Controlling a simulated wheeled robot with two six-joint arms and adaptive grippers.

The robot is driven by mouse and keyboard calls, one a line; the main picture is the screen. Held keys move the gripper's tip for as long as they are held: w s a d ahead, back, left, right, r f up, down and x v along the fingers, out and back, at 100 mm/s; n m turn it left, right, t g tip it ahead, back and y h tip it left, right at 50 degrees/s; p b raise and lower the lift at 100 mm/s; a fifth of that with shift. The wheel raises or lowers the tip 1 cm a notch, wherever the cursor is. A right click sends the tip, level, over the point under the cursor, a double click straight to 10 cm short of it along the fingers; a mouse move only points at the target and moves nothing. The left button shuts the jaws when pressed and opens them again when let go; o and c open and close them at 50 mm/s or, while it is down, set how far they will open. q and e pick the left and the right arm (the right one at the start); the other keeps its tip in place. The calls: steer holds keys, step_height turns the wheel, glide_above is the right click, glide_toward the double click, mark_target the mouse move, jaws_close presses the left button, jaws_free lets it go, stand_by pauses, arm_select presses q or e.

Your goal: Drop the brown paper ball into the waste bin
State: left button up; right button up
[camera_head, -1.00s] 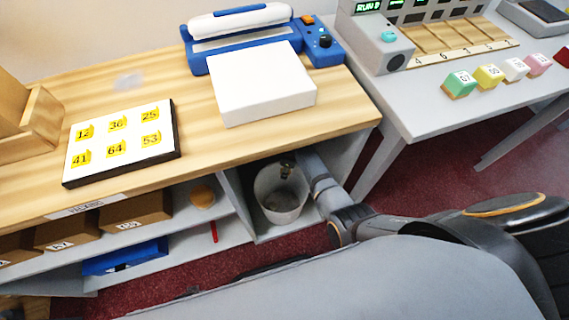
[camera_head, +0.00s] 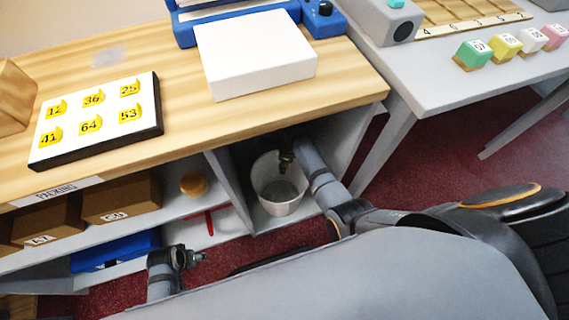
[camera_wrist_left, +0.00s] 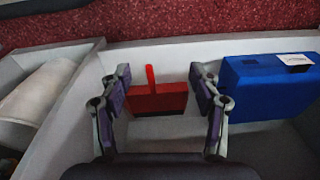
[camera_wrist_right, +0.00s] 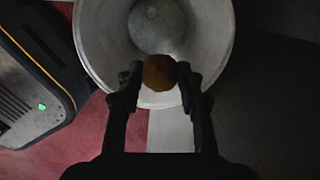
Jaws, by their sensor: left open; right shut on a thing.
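The brown paper ball (camera_wrist_right: 160,73) is between the fingertips of my right gripper (camera_wrist_right: 160,80), which is shut on it. In the right wrist view the ball lies over the near rim of the waste bin (camera_wrist_right: 210,25), and the bin looks empty there. In the head view the white bin (camera_head: 279,205) stands in the open bay under the counter, with my right gripper (camera_head: 287,160) at its top; the ball is hidden there. My left gripper (camera_wrist_left: 160,88) is open and empty; in its view a red object (camera_wrist_left: 158,98) lies beyond and between the fingers.
A blue box (camera_wrist_left: 268,88) lies beside the red object on the lower shelf. A divider (camera_head: 230,190) separates the shelves from the bin bay. A round orange-brown thing (camera_head: 193,184) and brown boxes (camera_head: 120,198) sit on the upper shelf. The counter (camera_head: 190,125) overhangs the bin.

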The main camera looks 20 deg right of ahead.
arm_select(q)
steer(key=shift+w+d+r, duration=0.1)
steer(key=shift+d+r, duration=0.1)
steer(key=shift+r, duration=0.45)
arm_select(e)
steer(key=shift+f, duration=0.2)
steer(key=o, duration=0.7)
steer(key=shift+o, duration=0.2)
step_height(320, 180, up, 12)
steer(key=d, duration=0.1)
steer(key=shift+s, duration=0.4)
steer(key=shift+d+f, duration=0.1)
steer(key=shift+d, duration=0.05)
